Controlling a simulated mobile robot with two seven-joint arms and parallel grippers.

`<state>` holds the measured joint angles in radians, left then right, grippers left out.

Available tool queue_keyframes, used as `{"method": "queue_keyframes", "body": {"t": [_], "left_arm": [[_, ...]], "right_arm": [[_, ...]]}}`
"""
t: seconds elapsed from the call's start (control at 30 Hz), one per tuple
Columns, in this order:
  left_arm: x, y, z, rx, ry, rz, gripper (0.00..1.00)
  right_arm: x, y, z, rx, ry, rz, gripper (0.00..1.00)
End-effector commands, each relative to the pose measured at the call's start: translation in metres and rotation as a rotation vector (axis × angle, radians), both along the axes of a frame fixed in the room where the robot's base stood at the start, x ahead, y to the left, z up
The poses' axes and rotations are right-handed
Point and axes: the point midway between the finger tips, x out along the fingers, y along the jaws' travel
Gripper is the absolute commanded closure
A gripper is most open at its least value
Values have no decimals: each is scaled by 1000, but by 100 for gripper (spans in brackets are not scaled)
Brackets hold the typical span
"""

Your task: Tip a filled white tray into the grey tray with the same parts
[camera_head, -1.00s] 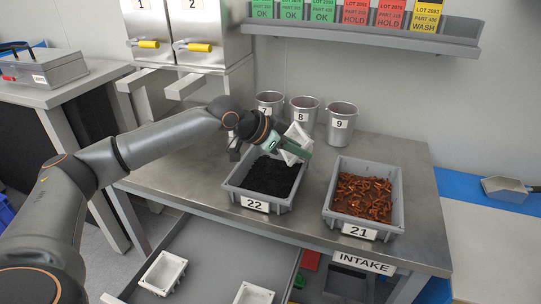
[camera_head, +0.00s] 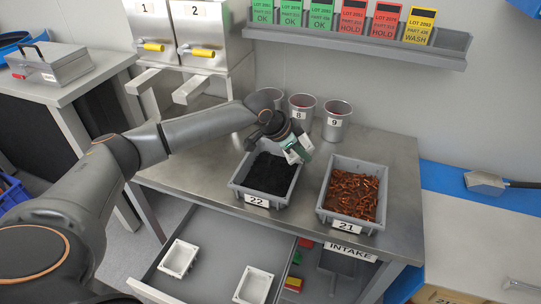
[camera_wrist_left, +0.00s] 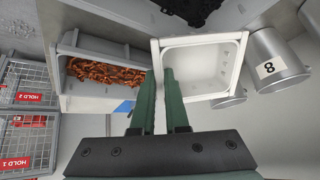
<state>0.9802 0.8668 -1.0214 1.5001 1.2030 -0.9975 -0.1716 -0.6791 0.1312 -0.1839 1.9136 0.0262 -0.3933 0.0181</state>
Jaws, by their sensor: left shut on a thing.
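My left gripper (camera_head: 302,150) is shut on a small white tray (camera_head: 291,156), held above the back right of grey tray 22 (camera_head: 236,187). In the left wrist view, the green fingers (camera_wrist_left: 162,95) grip the rim of this white tray (camera_wrist_left: 157,62), and its inside looks empty. Grey tray 22 holds black parts (camera_head: 269,174). Grey tray 21 (camera_head: 325,209), to its right, holds copper-brown parts (camera_head: 352,192); it also shows in the left wrist view (camera_wrist_left: 100,46). My right gripper is not in view.
Metal cups (camera_head: 337,119) stand behind the grey trays, close to the held tray. An open drawer below holds two more white trays (camera_head: 179,258) (camera_head: 254,286). A card shelf (camera_head: 350,45) hangs above.

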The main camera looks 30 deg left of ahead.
Motion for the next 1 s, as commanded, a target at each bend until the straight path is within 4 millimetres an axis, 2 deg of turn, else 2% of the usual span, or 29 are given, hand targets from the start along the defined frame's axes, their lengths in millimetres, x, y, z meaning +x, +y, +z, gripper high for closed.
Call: {"method": "queue_keyframes", "body": {"t": [0.03, 0.2, 0.53, 0.73, 1.0], "left_arm": [[2, -3, 6, 13, 16, 0, 100], [10, -11, 3, 66, 78, -2, 100], [24, -23, 10, 173, 195, -2, 100], [31, -30, 1, 231, 258, -1, 100], [40, -36, -8, 299, 332, -1, 100]], "right_arm": [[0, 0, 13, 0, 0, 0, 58], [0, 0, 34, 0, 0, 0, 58], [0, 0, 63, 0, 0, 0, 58], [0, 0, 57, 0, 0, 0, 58], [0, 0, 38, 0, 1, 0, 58]]}}
